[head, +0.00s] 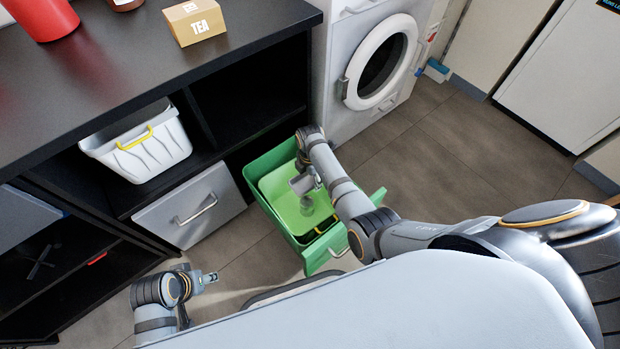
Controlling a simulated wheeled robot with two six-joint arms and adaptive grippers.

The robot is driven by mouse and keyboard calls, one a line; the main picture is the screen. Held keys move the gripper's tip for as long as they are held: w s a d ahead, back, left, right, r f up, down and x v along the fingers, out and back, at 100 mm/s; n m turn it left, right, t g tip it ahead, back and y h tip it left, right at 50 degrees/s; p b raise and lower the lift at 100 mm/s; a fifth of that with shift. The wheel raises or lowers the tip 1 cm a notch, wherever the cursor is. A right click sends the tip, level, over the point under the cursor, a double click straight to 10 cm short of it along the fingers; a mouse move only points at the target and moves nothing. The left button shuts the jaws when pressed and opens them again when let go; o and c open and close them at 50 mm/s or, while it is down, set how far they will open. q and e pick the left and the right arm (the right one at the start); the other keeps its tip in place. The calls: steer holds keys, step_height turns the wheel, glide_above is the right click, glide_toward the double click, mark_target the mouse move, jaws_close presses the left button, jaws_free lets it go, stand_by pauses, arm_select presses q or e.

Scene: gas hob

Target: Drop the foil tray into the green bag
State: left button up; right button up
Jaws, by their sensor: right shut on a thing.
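The light green bag (279,187) lies inside an open, darker green pull-out drawer (267,163). My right gripper (306,201) points down over the bag, inside the drawer's outline. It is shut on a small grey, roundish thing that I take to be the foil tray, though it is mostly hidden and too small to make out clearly. I cannot tell whether it touches the bag. My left gripper (212,278) is low at the left, apart from the drawer. Its fingers are too small to tell open from shut.
A black counter (120,72) carries a tea box (194,22) and a red container (42,16). A white basket (140,147) sits on a shelf beneath, above a grey drawer (189,206). A washing machine (372,62) stands behind. The floor (460,150) at right is clear.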

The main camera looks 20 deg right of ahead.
mark_target(310, 182)
step_height(310, 182, down, 4)
steer(key=b, duration=0.3)
steer(key=shift+r, duration=0.25)
steer(key=shift+f, duration=0.25)
arm_select(q)
steer(key=f+t, duration=0.1)
steer(key=d+f, duration=0.1)
steer(key=f, duration=0.1)
steer(key=w+f+t, duration=0.1)
steer(key=shift+w+d+f+t+h, duration=0.1)
steer(key=shift+d+f+t+h, duration=0.2)
steer(key=shift+d+h, duration=0.1)
steer(key=shift+r, duration=0.1)
arm_select(e)
steer(key=o, duration=0.9)
steer(key=shift+r, duration=0.15)
step_height(310, 182, up, 12)
steer(key=shift+d, duration=0.1)
